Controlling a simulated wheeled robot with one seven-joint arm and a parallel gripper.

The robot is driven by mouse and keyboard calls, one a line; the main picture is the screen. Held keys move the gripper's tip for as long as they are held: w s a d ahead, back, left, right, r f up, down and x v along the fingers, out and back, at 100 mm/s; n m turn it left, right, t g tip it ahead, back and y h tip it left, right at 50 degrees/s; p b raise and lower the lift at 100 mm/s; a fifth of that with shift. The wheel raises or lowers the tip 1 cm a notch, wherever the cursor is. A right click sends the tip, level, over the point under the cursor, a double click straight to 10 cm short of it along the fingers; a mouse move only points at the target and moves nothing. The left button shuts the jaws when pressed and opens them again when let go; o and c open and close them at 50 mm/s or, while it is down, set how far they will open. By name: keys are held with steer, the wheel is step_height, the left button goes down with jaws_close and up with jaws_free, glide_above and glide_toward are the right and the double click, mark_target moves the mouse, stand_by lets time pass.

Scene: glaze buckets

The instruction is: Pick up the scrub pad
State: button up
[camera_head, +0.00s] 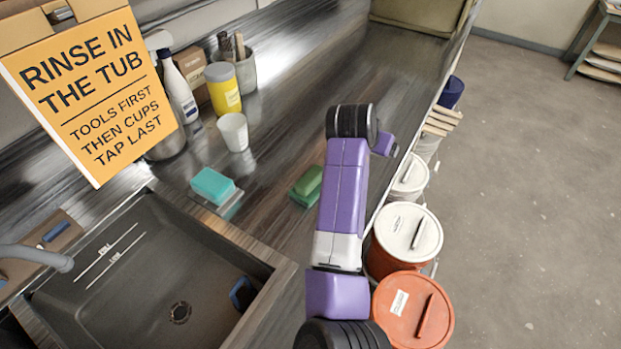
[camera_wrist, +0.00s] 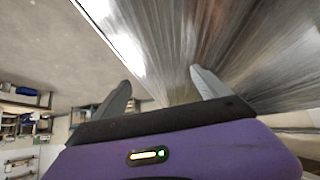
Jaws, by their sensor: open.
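A dark green pad (camera_head: 307,182), which looks like the scrub pad, lies on the counter just left of my arm. A teal block like a sponge (camera_head: 212,185) rests on a small flat holder by the sink's edge, so two pad-like things are in view. In the wrist view my gripper (camera_wrist: 160,76) has its two grey fingers spread apart with nothing between them. It points along the counter's edge, and neither pad shows in that view. In the head view my arm hides the fingers.
The sink (camera_head: 120,290) is at the lower left, below an orange sign (camera_head: 90,90). A white cup (camera_head: 233,132), yellow tub (camera_head: 223,88) and bottle (camera_head: 178,88) stand at the back. Lidded buckets (camera_head: 408,230) stand right of the counter.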

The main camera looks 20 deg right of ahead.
mark_target(310, 176)
steer(key=a+r+g+y, duration=0.1)
steer(key=a+y, duration=0.1)
steer(key=a, duration=0.4)
steer(key=a+r+m+g+y+p, duration=0.1)
steer(key=a, duration=0.5)
steer(key=s+a+r+g+y, duration=0.1)
steer(key=a+g+y, duration=0.1)
steer(key=a, duration=0.4)
steer(key=shift+y+p, duration=0.3)
steer(key=shift+p, duration=0.05)
steer(key=shift+s+a+f, duration=0.1)
steer(key=shift+f, duration=0.1)
steer(key=shift+w+d+f+p, duration=0.1)
steer(key=shift+d+f+p, duration=0.2)
steer(key=shift+f, duration=0.9)
steer(key=shift+w+d+f+p, duration=0.1)
steer(key=shift+f+p, duration=0.35)
steer(key=shift+f, duration=0.8)
steer(key=shift+d+f+p, duration=0.2)
steer(key=shift+f+p, duration=0.15)
steer(key=shift+f, duration=0.85)
steer(key=c, duration=1.5)
steer(key=shift+r, duration=0.1)
step_height(310, 176, up, 20)
steer(key=b, duration=0.3)
